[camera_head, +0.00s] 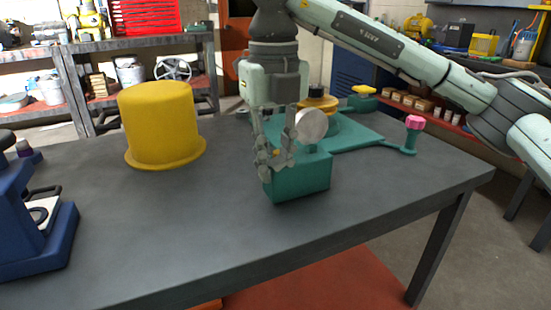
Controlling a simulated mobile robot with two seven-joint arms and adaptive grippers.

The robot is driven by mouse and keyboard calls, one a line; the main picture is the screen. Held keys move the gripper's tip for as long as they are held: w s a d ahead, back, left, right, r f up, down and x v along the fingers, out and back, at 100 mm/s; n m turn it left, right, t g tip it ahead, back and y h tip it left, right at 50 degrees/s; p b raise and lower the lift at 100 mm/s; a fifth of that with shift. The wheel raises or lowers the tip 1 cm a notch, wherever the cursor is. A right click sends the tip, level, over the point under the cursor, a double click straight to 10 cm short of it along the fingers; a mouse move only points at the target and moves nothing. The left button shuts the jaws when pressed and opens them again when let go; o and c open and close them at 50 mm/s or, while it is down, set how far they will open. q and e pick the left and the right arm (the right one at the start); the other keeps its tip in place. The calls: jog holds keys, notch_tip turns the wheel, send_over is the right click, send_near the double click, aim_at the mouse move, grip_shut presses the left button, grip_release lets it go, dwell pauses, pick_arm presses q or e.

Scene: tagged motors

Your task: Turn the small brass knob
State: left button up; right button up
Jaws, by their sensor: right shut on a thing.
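A teal device (297,180) stands on the grey workbench. It has a block at its front and a flat base plate behind. My right gripper (275,158) points down at the upper front of this block. It is shut on what I take to be the small brass knob, which its fingers hide, so I cannot tell how the knob is turned. A pale round disc (311,125) stands upright just right of the fingers. My left gripper is not in view.
A yellow cylinder (160,120) stands left of the device on the grey workbench (180,225). A blue machine (40,220) is at the left edge. A pink knob (413,123) rises at the right. The bench front is clear.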

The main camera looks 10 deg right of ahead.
grip_shut()
jog(key=shift+d+n, duration=0.3)
jog(key=shift+n, duration=0.9)
jog(key=n, duration=0.2)
jog(key=d+n, duration=0.1)
jog(key=n, duration=0.1)
jog(key=shift+r+b, duration=0.2)
jog(key=shift+b, duration=0.15)
jog(key=o, duration=0.8)
grip_release()
jog(key=shift+d, duration=0.25)
jog(key=o, duration=0.4)
jog(key=shift+s+a, duration=0.1)
